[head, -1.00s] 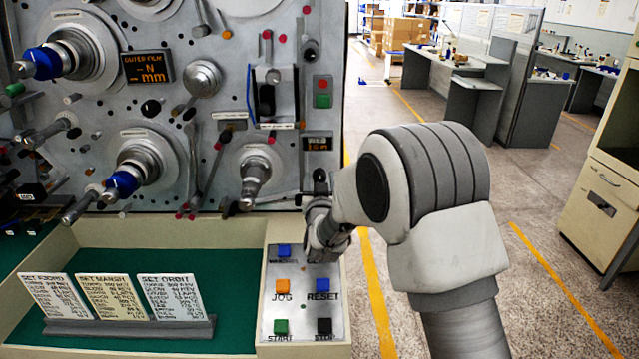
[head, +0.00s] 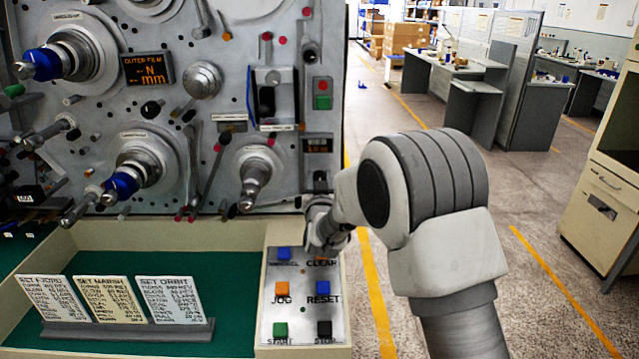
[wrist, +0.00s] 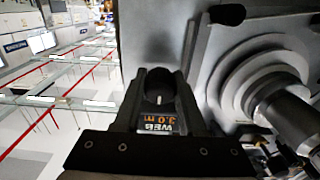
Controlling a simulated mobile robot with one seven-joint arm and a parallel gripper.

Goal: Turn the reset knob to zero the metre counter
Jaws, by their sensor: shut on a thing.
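The metre counter (wrist: 158,123) shows in the wrist view as a small dark display with orange text, upside down, that appears to read "WEB 3.0 m". In the head view the counter (head: 319,146) sits low on the right of the machine face, too small to read. The reset knob (wrist: 158,98) is dark and round with a short white mark, right by the display. My gripper (wrist: 160,80) is shut on the knob, one dark finger on each side. In the head view my wrist stands in front of the machine's lower right corner, and the finger contact is hard to make out.
The button panel (head: 301,312) lies just below my wrist. A large spindle hub (wrist: 265,88) is close on the right in the wrist view. Three cards (head: 110,300) stand on the green tray. The floor (head: 440,210) to the right is open.

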